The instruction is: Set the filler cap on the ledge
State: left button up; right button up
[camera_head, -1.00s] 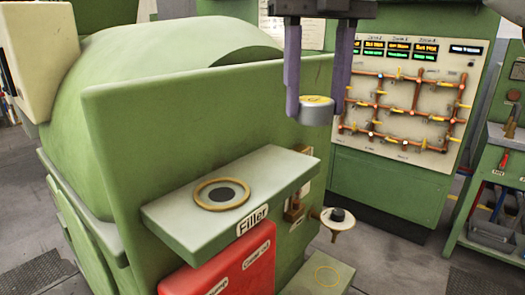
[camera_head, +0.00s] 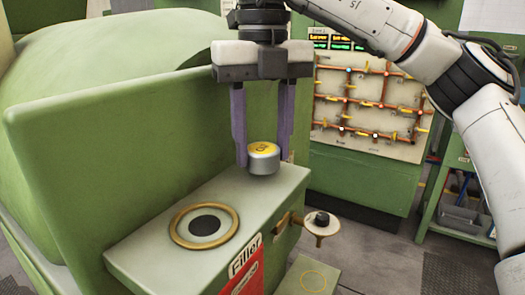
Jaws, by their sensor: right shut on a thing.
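The filler cap (camera_head: 264,160) is a short grey cylinder with a yellow top. My right gripper (camera_head: 263,160) points down, shut on the cap with one purple finger on each side. The cap is upright over the back right part of the green shelf (camera_head: 135,256) labelled "Filler". I cannot tell whether it touches the shelf. A brass ring around a dark round opening (camera_head: 205,223) is on that shelf, left of and nearer than the cap. A lower green ledge (camera_head: 296,277) with a thin yellow circle shows at the bottom. My left gripper is not in view.
A tall green panel (camera_head: 110,140) stands behind the shelf. A round pale disc with a black knob (camera_head: 321,221) juts out right of it. A red box (camera_head: 244,279) is below. A pipe-diagram board (camera_head: 370,105) stands behind. The shelf between ring and cap is clear.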

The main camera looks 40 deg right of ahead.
aim_at(262, 149)
jog(key=shift+f, duration=0.95)
jog(key=o, duration=1.1)
notch_tip(262, 149, up, 12)
jog(key=shift+r, duration=0.15)
